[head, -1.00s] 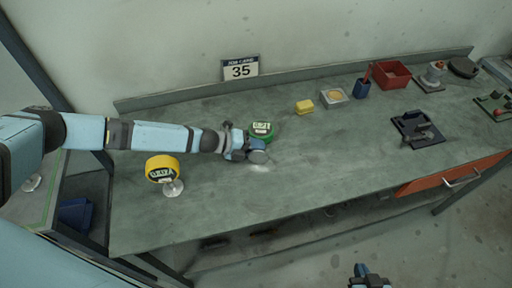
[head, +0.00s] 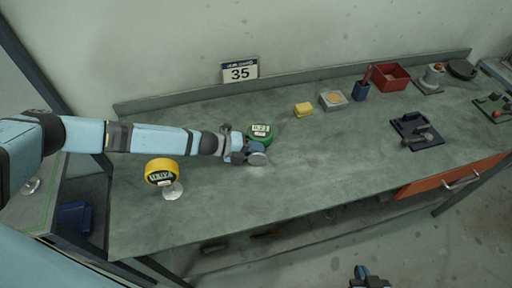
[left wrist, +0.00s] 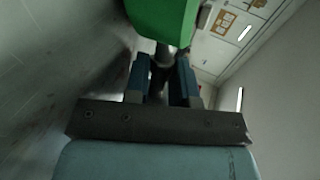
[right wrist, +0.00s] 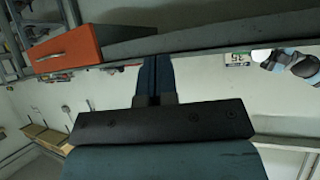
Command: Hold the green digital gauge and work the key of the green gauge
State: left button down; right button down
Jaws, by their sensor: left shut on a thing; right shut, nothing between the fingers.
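The green digital gauge (head: 261,133) stands on the bench with its display facing me. Its green body also fills the top of the left wrist view (left wrist: 165,18). My left gripper (head: 243,149) is at the front of the gauge, shut on its stem (left wrist: 162,66) just below the green body. A round pale base (head: 258,159) shows below the gripper. The key of the gauge is too small to make out. My right gripper (head: 366,272) is shut and empty, low in front of the bench; its fingers touch in the right wrist view (right wrist: 153,80).
A yellow digital gauge (head: 161,170) on a round foot stands at the bench's left. A yellow block (head: 303,110), a tray (head: 333,100), a blue cup (head: 361,90), a red bin (head: 391,77) and a black fixture (head: 416,131) stand to the right. The front middle is clear.

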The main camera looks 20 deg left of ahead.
aim_at(260, 134)
jog(key=w+a+r+n+y, duration=0.1)
jog(key=w+a+n, duration=0.1)
jog(key=w+a, duration=0.3)
jog(key=w+a+r+n+y, duration=0.1)
jog(key=w+a+r+n, duration=0.1)
jog(key=w+a, duration=0.3)
jog(key=w+a+r+n+g+y, duration=0.1)
jog(key=w+a, duration=0.4)
jog(key=w, duration=0.5)
jog(key=shift+w+r+n+y, duration=0.1)
jog(key=shift+r+n+y, duration=0.35)
jog(key=shift+r, duration=0.3)
jog(key=w+a+r+n+g, duration=0.1)
jog(key=w+a+n, duration=0.1)
jog(key=a, duration=0.2)
jog(key=w+a+r+n+g+y, duration=0.1)
jog(key=w+a+n, duration=0.1)
jog(key=a, duration=0.2)
jog(key=w+a+r+n+g+y, duration=0.1)
jog(key=w+a+r+n, duration=0.1)
jog(key=a, duration=0.2)
jog(key=shift+w+a+r+g, duration=0.1)
jog(key=shift+w+a+g, duration=0.2)
jog(key=shift+g, duration=0.1)
jog(key=w+a+r+n+g, duration=0.4)
jog(key=w+a+r+n, duration=0.1)
jog(key=a+r+n, duration=0.3)
jog(key=shift+w+a+r+n+g+h, duration=0.15)
jog(key=shift+a+r+n+g+h, duration=0.3)
jog(key=shift+a, duration=0.85)
